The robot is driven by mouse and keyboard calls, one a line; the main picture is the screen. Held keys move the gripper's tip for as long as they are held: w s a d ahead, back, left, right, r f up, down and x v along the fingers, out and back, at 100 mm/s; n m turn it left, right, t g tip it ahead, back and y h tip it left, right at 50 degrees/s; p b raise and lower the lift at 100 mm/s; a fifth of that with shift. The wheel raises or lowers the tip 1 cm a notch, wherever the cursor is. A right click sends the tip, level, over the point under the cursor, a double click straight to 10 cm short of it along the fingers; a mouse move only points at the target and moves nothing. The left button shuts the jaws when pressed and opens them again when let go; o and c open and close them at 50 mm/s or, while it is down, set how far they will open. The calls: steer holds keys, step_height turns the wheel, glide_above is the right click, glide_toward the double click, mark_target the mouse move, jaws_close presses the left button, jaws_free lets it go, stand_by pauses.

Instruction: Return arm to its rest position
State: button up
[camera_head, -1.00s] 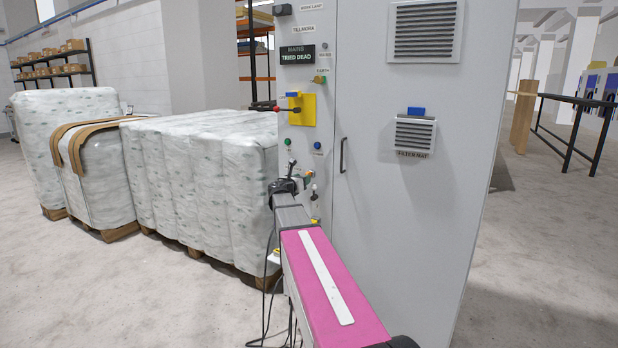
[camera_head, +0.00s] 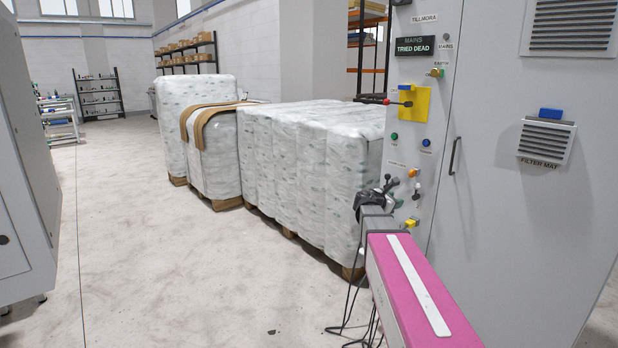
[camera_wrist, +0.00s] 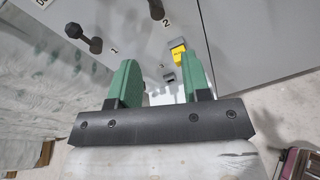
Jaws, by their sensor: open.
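My gripper (camera_wrist: 160,72) shows in the wrist view with two green fingers on a dark bar. The fingers stand apart with nothing held between them. Beyond them is the grey cabinet front with a yellow piece (camera_wrist: 179,52) and black knobs marked 1 (camera_wrist: 82,38) and 2 (camera_wrist: 156,9). In the head view my pink arm link (camera_head: 415,290) reaches forward to a dark wrist end close to the control panel of the grey cabinet (camera_head: 500,180). The fingers are hard to make out there, and I cannot tell whether anything touches the panel.
White wrapped bales (camera_head: 310,165) on pallets stand just left of the panel and my arm. A grey machine (camera_head: 28,190) stands at the left edge. Clear floor (camera_head: 150,250) lies between them. Shelves (camera_head: 98,98) stand at the back.

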steer(key=s+a+f+m+g+y, duration=0.3)
steer(key=s+a+f+m+y, duration=0.1)
steer(key=s+f+m, duration=0.3)
steer(key=s+a+f+m+g+y, duration=0.3)
steer(key=s+a+f+m, duration=0.4)
steer(key=s+f, duration=0.3)
steer(key=s+a+f+m+g+y, duration=0.2)
steer(key=s+a+f+m+y, duration=0.4)
steer(key=s+f+m, duration=0.1)
steer(key=shift+s+a+f+m+g, duration=0.25)
steer(key=shift+s+f+m+g, duration=0.15)
steer(key=shift+s+f, duration=0.6)
